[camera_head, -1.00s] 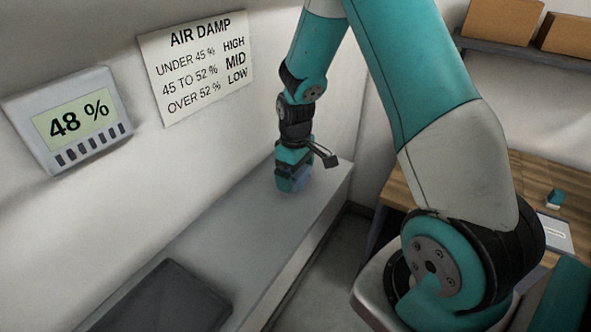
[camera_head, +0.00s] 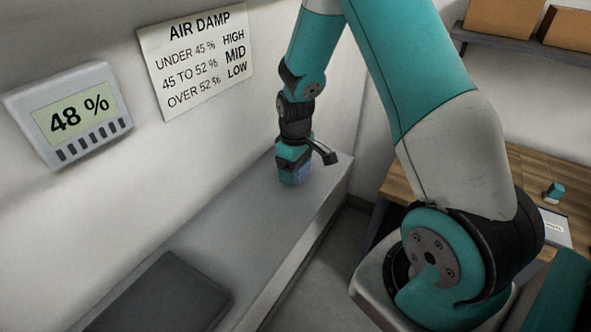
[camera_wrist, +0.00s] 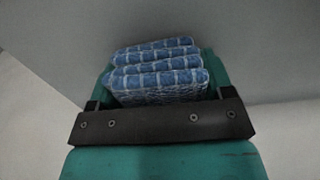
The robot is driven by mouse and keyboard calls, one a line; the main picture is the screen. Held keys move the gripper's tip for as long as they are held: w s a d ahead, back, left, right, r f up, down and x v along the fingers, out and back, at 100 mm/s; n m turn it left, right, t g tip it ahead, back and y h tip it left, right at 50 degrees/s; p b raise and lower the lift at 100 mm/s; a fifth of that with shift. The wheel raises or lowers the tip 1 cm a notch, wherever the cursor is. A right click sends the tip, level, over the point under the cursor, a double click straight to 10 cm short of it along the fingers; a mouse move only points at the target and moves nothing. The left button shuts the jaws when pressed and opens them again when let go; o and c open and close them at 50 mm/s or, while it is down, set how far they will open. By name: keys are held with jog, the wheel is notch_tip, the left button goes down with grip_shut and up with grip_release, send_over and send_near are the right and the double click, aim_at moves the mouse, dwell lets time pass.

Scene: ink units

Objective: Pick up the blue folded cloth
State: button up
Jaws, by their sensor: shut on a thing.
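The blue folded cloth (camera_wrist: 158,72) has a white check and shows several stacked folds in the wrist view. My gripper (camera_wrist: 160,95) is shut on it, with the teal fingers at both sides of the folds. In the head view my gripper (camera_head: 294,166) points down at the far end of the grey bench (camera_head: 235,220). There a small patch of the cloth (camera_head: 303,173) shows at the fingers. I cannot tell whether the cloth touches the bench top.
A dark flat pad (camera_head: 165,295) lies at the near end of the bench. A meter (camera_head: 68,113) reading 48 % and an AIR DAMP sign (camera_head: 195,62) are on the wall. A wooden table (camera_head: 535,185) stands at the right, below a shelf with boxes (camera_head: 498,22). The middle of the bench is clear.

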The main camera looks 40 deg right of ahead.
notch_tip(320, 180, up, 20)
jog(key=b, duration=0.4)
jog(key=shift+f, duration=0.15)
jog(key=shift+o, duration=0.4)
